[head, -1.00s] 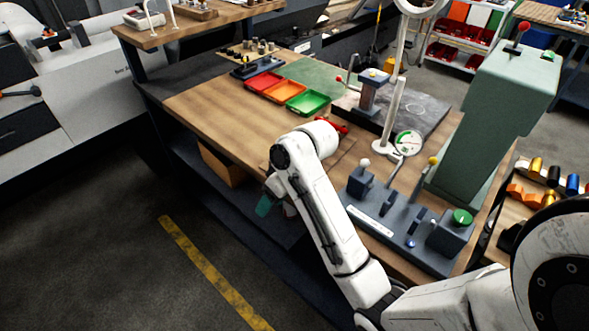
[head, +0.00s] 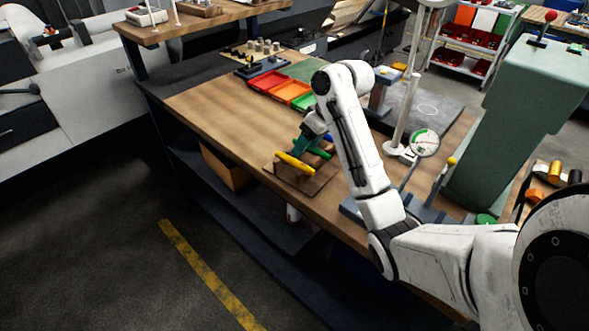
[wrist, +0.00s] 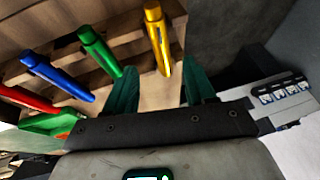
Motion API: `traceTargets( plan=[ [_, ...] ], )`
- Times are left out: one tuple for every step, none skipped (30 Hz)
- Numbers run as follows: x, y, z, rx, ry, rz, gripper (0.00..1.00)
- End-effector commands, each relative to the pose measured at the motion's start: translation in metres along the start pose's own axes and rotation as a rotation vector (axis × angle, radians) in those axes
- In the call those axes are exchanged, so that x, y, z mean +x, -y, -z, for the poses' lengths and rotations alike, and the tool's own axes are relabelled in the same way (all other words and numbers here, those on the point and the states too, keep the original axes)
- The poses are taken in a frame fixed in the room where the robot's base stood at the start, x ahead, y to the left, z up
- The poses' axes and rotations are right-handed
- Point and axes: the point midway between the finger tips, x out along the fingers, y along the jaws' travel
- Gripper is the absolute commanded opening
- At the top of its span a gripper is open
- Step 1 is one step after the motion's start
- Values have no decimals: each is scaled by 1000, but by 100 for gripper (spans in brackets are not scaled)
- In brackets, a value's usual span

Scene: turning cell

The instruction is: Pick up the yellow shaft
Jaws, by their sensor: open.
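The yellow shaft (head: 295,163) lies at the near end of a wooden rack (head: 312,186) close to the table's front edge. In the wrist view the yellow shaft (wrist: 157,40) points down between the two teal fingers of my gripper (wrist: 162,72). My gripper is open, with a finger on each side of the shaft's lower end. In the head view my gripper (head: 304,145) is just above and behind the shaft, partly hidden by my wrist.
A green shaft (wrist: 99,52) and a blue shaft (wrist: 57,76) lie beside the yellow one, the green close to the left finger. A red shaft (wrist: 25,99) is further left. Red and green trays (head: 300,103) stand behind. A dial gauge (head: 425,141) stands to the right.

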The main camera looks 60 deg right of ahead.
Motion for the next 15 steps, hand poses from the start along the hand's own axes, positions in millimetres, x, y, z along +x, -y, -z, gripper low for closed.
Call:
traceTargets(
  plan=[
    [4,0,0,0,0,0,55],
    [4,0,0,1,0,0,55],
    [5,0,0,1,0,1,55],
    [7,0,-1,1,0,1,55],
    [10,0,-1,0,0,2,55],
    [14,1,-2,0,1,2,55],
    [18,1,-2,0,1,2,55],
    [23,1,-3,0,1,2,55],
    [25,2,-3,2,2,2,55],
    [27,2,-3,3,4,2,55],
    [31,2,-3,3,3,2,55],
    [38,2,-4,2,3,2,55],
    [42,2,-4,2,3,2,55],
    [46,2,-4,1,3,2,55],
    [49,2,-4,1,2,1,55]
  ],
)
